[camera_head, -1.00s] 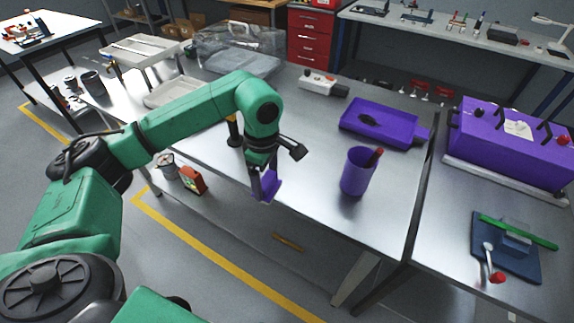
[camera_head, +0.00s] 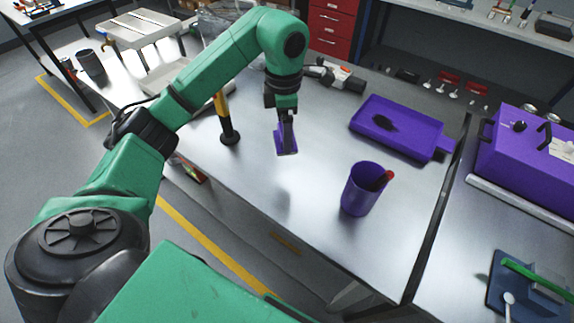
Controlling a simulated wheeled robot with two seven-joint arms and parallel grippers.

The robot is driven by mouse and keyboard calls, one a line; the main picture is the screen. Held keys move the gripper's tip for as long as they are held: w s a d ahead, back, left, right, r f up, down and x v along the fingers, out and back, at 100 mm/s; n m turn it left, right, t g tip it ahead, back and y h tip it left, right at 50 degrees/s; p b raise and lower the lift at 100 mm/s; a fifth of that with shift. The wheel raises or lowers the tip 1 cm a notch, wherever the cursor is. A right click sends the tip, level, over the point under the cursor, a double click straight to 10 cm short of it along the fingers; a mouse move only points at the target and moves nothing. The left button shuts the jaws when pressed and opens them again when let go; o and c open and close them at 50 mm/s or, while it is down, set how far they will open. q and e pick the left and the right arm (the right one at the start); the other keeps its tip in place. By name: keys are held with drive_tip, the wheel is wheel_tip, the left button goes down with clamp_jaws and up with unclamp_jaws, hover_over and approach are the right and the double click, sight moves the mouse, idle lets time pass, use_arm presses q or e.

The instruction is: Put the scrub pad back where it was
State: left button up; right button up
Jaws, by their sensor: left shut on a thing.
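My left gripper (camera_head: 285,118) points down over the metal table, left of its middle. It is shut on a small flat purple piece, which looks like the scrub pad (camera_head: 287,143). The pad hangs upright below the fingers. I cannot tell whether its lower edge touches the tabletop. A purple tray (camera_head: 428,150) with a dark object on it lies to the right of the gripper. A purple cup (camera_head: 358,192) with a red-tipped item in it stands to the front right. My right gripper is not in view.
A yellow and black upright tool (camera_head: 226,118) stands just left of the gripper. A purple machine housing (camera_head: 530,155) is at the right. A grey and white device (camera_head: 340,75) lies behind. The table between pad and cup is clear.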

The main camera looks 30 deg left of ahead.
use_arm(q)
drive_tip(key=f+p, duration=0.1)
drive_tip(key=f, duration=0.3)
drive_tip(key=f+p, duration=0.1)
drive_tip(key=f, duration=0.3)
drive_tip(key=f+p, duration=0.1)
drive_tip(key=f, duration=0.3)
drive_tip(key=shift+w, duration=0.3)
drive_tip(key=shift+f, duration=0.25)
drive_tip(key=shift+w, duration=0.1)
drive_tip(key=shift+f+b, duration=0.2)
drive_tip(key=shift+b, duration=0.1)
drive_tip(key=o, duration=1.1)
drive_tip(key=shift+r, duration=0.5)
wheel_tip(320, 180, up, 11)
drive_tip(key=shift+f+b, duration=0.15)
drive_tip(key=shift+b, duration=1.05)
drive_tip(key=shift+r, duration=0.4)
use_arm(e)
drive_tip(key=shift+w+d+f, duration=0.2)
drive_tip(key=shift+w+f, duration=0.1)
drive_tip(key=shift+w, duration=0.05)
